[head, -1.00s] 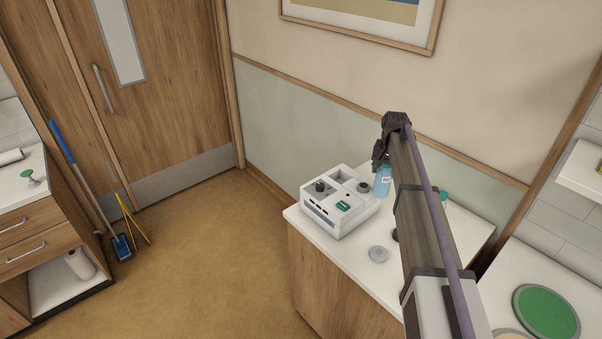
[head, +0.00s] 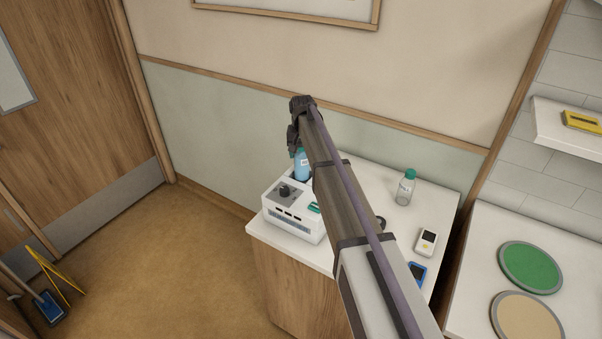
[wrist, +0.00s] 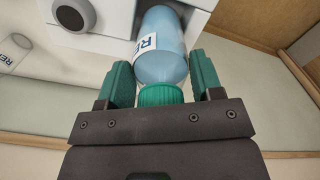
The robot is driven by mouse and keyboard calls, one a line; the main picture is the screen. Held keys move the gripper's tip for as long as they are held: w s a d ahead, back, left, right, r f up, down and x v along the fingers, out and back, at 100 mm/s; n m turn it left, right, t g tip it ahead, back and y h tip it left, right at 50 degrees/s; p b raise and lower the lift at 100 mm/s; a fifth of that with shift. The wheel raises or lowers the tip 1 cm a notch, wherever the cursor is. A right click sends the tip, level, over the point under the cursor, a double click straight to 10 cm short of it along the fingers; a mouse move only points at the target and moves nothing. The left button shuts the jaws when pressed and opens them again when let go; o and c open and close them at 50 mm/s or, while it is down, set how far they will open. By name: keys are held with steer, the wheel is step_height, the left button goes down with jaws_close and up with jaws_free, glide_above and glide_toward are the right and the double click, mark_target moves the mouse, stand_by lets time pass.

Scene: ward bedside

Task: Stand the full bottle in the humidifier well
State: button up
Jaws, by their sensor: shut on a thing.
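The full bottle (head: 302,165) is blue with a white label and a green cap; its cap and body show large in the wrist view (wrist: 163,55). My gripper (head: 297,143) has its teal fingers (wrist: 163,80) on both sides of the bottle near the cap, shut on it.
A clear bottle with a green cap (head: 405,187) stands on the cabinet top (head: 432,200), right of my arm. A white handheld device (head: 426,241) and a blue one (head: 417,273) lie nearer. The wall is close behind.

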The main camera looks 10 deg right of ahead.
mark_target(302, 160)
step_height(302, 160, down, 4)
steer(key=b, duration=0.4)
steer(key=shift+r, duration=0.35)
steer(key=shift+c, duration=0.6)
steer(key=shift+f, duration=0.15)
steer(key=o, duration=1.2)
steer(key=shift+o, duration=0.2)
step_height(302, 160, up, 13)
steer(key=p, duration=1.2)
steer(key=shift+f+p, duration=0.2)
steer(key=shift+p, duration=0.2)
steer(key=s+n, duration=0.3)
steer(key=s, duration=3.6)
step_height(302, 160, down, 17)
steer(key=b, duration=1.6)
steer(key=shift+r+b, duration=0.2)
steer(key=shift+b, duration=0.1)
